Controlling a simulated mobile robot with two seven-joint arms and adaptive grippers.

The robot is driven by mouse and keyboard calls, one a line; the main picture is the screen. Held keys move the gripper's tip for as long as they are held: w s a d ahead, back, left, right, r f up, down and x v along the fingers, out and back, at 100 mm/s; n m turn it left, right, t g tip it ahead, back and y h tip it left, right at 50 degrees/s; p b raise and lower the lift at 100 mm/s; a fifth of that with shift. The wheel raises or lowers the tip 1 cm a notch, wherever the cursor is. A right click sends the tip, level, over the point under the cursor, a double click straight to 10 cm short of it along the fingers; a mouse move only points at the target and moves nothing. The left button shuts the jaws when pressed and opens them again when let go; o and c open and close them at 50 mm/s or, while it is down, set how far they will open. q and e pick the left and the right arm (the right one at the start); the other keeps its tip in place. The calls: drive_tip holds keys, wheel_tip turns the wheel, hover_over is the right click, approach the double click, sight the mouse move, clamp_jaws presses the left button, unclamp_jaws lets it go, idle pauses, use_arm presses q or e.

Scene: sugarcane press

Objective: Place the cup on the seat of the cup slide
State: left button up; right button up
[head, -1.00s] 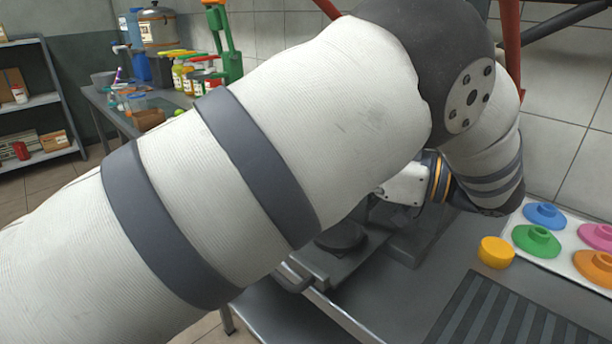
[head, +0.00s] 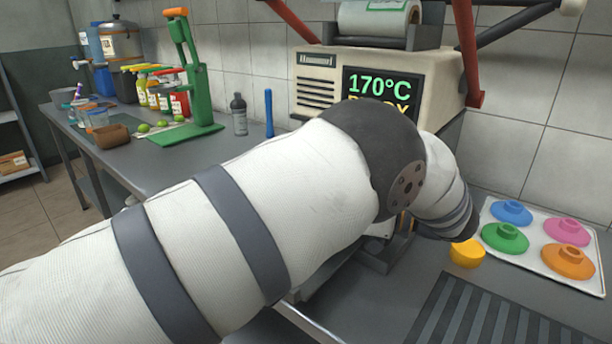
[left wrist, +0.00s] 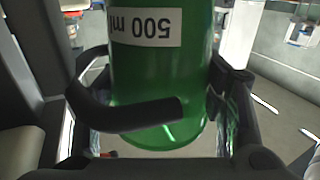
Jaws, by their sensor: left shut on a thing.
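The cup (left wrist: 150,65) is green with a white "500 ml" label that reads upside down in the left wrist view. My left gripper (left wrist: 160,100) is shut around it, with dark fingers at both sides and a dark bar across its front. In the head view my left arm reaches in from the left and hides the gripper and the cup. The cup slide is mostly hidden behind that arm; only some dark grey structure shows below the machine, and its seat cannot be made out. My right gripper is in neither view.
The machine (head: 440,75) with a "170°C" display stands behind my arm. A yellow piece (head: 467,253) lies beside a white tray (head: 545,270) of coloured pieces at right. A ridged mat (head: 470,315) lies in front. A green press (head: 190,90) and bottles stand at the back left.

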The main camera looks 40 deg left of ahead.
use_arm(q)
drive_tip(key=shift+w+f, duration=0.1)
drive_tip(key=shift+w, duration=0.05)
drive_tip(key=shift+f, duration=0.2)
drive_tip(key=o, duration=1.6)
drive_tip(key=shift+c, duration=0.2)
